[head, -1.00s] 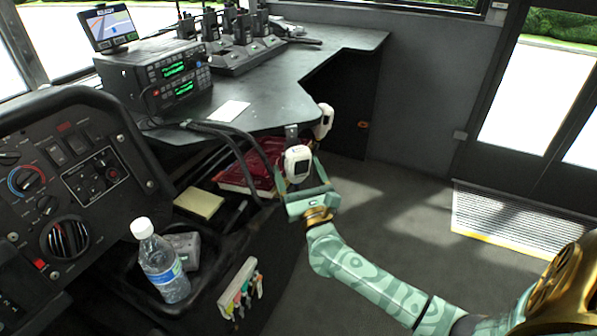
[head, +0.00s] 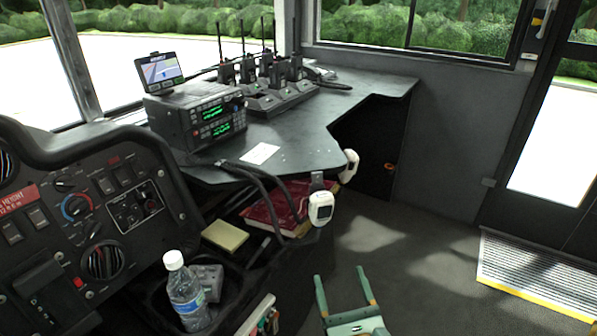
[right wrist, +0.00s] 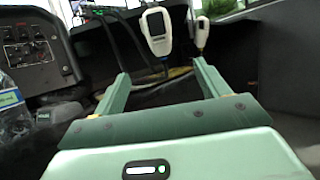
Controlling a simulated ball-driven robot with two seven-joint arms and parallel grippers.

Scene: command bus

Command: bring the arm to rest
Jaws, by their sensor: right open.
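My right gripper (head: 345,291) is at the bottom of the head view, over the dark floor. Its two green fingers are spread apart with nothing between them. The right wrist view shows the same open gripper (right wrist: 158,88), fingers pointing toward the desk. A white hand microphone (head: 320,207) hangs at the desk's front edge, beyond and apart from the fingertips. It also shows in the right wrist view (right wrist: 156,32). A second white handset (head: 348,166) hangs to its right and farther back. My left gripper is in neither view.
A desk (head: 290,135) carries a radio unit (head: 200,122), a small screen (head: 161,68) and several walkie-talkies in a charger. A red book (head: 275,208), a yellow notepad (head: 225,236) and a water bottle (head: 186,295) sit left of the gripper.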

